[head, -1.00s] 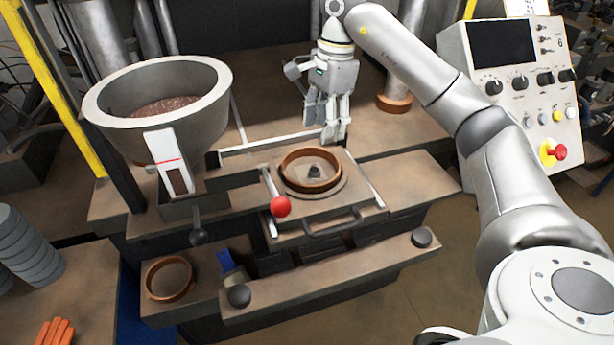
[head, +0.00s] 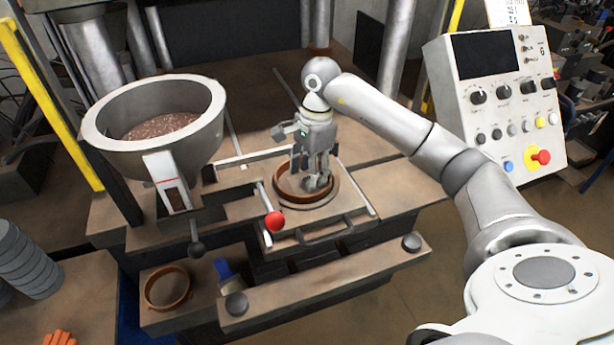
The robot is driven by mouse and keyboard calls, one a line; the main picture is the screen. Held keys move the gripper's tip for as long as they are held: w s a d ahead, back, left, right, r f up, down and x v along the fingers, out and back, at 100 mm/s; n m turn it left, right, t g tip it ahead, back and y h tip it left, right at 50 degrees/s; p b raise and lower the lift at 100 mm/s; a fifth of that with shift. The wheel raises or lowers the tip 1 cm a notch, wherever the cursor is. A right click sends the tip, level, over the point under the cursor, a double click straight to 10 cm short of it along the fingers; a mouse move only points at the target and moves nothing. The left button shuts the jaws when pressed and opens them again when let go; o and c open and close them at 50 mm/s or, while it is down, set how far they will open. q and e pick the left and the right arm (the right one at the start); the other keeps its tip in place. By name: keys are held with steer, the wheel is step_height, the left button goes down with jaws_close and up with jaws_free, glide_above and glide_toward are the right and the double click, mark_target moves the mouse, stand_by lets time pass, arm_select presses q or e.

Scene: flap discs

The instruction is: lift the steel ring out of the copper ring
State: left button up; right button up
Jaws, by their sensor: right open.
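A copper ring (head: 283,193) lies on a round grey base on the sliding plate at the middle of the machine. My right gripper (head: 317,185) points down over it, with its fingertips inside the ring's outline. The gripper is open and hides the ring's centre and part of its far side. I cannot make out a separate steel ring inside the copper ring, nor whether the fingers touch anything there. My left gripper is not in view.
A red-knobbed lever (head: 275,221) stands close to the plate's left. A grey hopper (head: 193,135) of brown grain is at the left. A second copper ring (head: 150,294) lies at the lower left, beside a blue-handled brush (head: 226,271). A control panel (head: 500,100) stands at the right.

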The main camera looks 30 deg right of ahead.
steer(key=shift+f, duration=0.6)
steer(key=shift+c, duration=0.4)
steer(key=c, duration=0.7)
steer(key=shift+r, duration=0.1)
steer(key=shift+c, duration=0.2)
